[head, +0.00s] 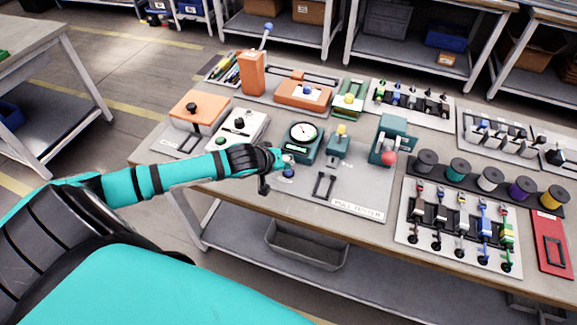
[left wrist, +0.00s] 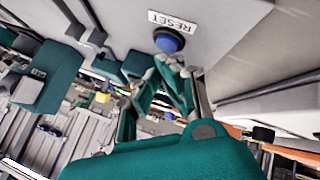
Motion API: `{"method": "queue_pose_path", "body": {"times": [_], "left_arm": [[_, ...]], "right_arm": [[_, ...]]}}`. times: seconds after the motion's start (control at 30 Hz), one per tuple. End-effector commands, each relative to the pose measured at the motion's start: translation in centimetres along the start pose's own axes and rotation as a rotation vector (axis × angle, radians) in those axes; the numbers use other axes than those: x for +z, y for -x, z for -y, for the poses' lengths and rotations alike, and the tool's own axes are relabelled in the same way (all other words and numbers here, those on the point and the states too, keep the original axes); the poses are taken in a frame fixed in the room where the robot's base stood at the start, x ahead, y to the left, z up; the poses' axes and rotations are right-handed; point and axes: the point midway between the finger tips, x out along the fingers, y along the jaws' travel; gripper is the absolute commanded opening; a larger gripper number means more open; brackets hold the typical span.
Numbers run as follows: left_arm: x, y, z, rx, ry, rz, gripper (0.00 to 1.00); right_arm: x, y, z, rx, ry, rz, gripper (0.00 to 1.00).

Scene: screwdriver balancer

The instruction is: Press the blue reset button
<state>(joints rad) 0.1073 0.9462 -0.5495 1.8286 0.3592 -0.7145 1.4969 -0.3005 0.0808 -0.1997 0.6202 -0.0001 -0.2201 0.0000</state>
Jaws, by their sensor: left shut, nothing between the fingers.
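The blue reset button (head: 288,173) sits on the grey plate of the pull tester, near the bench's front edge. In the left wrist view the blue button (left wrist: 168,42) stands beside a white RESET label (left wrist: 172,21). My left gripper (head: 280,160) is shut and empty, beside the button in the head view. In the left wrist view its teal fingers (left wrist: 170,66) end right at the button's near edge. I cannot tell whether they touch it or whether the button is pushed in. My right gripper is not in view.
A round gauge (head: 303,133) stands just behind the button. A teal clamp block (head: 338,143) and a teal unit with a red knob (head: 388,157) stand to its right. A black handle (head: 323,185) lies on the plate, right of the button. Spools (head: 488,178) stand further right.

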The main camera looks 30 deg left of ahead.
Motion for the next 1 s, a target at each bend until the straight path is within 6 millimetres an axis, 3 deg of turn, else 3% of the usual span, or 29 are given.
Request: {"method": "queue_pose_path", "body": {"times": [1.0], "left_arm": [[0.55,-0.70,0.54,-0.001,0.001,0.001,0.00]], "right_arm": [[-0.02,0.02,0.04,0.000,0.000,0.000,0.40]]}}
